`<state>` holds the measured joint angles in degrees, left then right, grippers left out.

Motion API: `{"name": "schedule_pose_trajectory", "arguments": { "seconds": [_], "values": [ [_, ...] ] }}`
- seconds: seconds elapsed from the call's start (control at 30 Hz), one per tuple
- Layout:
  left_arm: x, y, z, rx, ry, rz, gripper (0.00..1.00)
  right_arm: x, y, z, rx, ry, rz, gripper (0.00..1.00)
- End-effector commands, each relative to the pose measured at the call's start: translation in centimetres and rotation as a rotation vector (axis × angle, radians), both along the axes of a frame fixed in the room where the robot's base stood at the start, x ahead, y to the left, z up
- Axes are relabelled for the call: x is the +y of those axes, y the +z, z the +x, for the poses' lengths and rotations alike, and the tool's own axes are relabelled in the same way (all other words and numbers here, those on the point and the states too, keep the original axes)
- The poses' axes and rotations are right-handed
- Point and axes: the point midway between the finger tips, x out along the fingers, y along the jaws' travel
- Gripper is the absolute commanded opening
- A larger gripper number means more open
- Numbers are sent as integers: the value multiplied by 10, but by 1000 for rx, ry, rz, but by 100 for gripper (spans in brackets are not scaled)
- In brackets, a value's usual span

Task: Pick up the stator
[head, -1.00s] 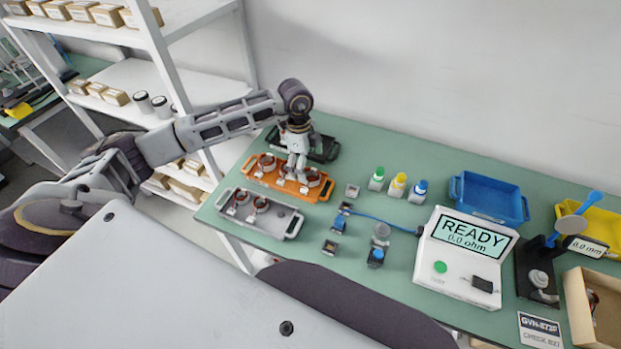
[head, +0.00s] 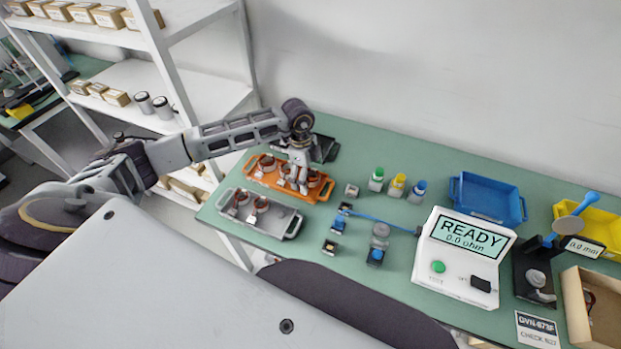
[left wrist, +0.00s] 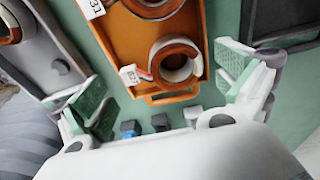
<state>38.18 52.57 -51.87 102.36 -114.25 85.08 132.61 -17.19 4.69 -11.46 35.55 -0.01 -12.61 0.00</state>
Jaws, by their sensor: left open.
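Copper-coloured ring stators sit in the orange tray (head: 277,182) on the green bench; the right-hand stator (head: 314,179) is beside my left gripper (head: 298,184). The grey tray (head: 275,228) in front holds two more stators (head: 261,204). In the left wrist view, my left gripper (left wrist: 168,92) is open with its green-padded fingers wide apart. One stator (left wrist: 176,62) with a white tag lies in the orange tray (left wrist: 130,45), between and beyond the fingers. Another stator (left wrist: 152,6) is cut off at the top edge. My right gripper is not in view.
A black tray (head: 326,148) stands behind the orange one, partly hidden by my arm. Small bottles (head: 397,185), a blue bin (head: 488,198) and a test box reading READY (head: 462,255) are to the right. A white shelf (head: 135,80) stands at the left.

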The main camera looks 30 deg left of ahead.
Motion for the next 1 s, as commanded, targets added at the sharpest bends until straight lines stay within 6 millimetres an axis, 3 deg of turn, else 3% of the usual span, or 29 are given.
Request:
{"name": "schedule_pose_trajectory", "arguments": {
  "seconds": [0.23, 0.73, 1.0],
  "values": [
    [-3, -21, 0, 1, 0, -1, 100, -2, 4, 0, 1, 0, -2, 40],
    [-3, -23, 0, 0, 0, 0, 100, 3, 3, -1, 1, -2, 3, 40],
    [-3, -23, 0, 0, 1, 0, 65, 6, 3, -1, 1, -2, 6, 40]
  ]
}}
